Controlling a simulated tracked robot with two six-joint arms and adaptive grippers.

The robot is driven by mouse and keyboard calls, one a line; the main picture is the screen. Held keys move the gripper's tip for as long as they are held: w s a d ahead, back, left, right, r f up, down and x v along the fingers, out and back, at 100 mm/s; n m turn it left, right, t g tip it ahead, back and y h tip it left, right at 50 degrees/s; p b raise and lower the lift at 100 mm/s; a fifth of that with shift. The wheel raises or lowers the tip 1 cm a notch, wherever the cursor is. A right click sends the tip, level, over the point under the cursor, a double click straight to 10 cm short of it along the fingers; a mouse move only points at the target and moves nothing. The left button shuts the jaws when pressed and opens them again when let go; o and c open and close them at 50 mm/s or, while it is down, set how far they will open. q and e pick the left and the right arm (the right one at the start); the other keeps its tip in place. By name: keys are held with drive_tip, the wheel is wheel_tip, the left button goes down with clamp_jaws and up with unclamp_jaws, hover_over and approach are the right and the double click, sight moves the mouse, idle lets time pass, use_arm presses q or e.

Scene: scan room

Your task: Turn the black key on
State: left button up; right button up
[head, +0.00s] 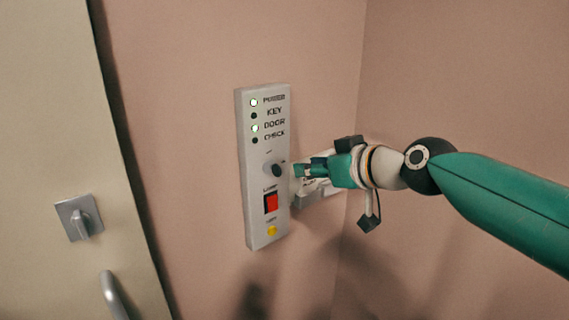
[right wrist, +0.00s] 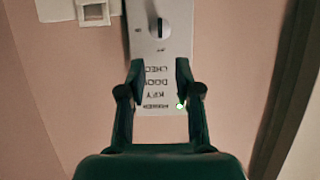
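The black key (head: 277,170) sits in the middle of a light grey wall panel (head: 262,215). In the right wrist view the panel appears upside down, and the key (right wrist: 160,27) shows as a dark upright bar on a round base. My right gripper (head: 298,170) is just right of the key in the head view. In the right wrist view its two fingers (right wrist: 160,68) are apart with nothing between them, and the key lies beyond their tips, apart from them. My left gripper is in neither view.
On the panel, the POWER and DOOR lights look lit; KEY and CHECK look dark. A red switch (head: 271,202) and a yellow button (head: 272,231) are below the key. A white box (head: 318,192) is right of the panel. A door with a latch (head: 79,217) stands at left.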

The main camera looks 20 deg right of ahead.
sight(281, 167)
drive_tip(key=p+x, duration=0.2)
drive_tip(key=x, duration=0.9)
drive_tip(key=shift+w+a+f, duration=0.15)
drive_tip(key=shift+w+f, duration=0.1)
drive_tip(key=shift+w, duration=0.05)
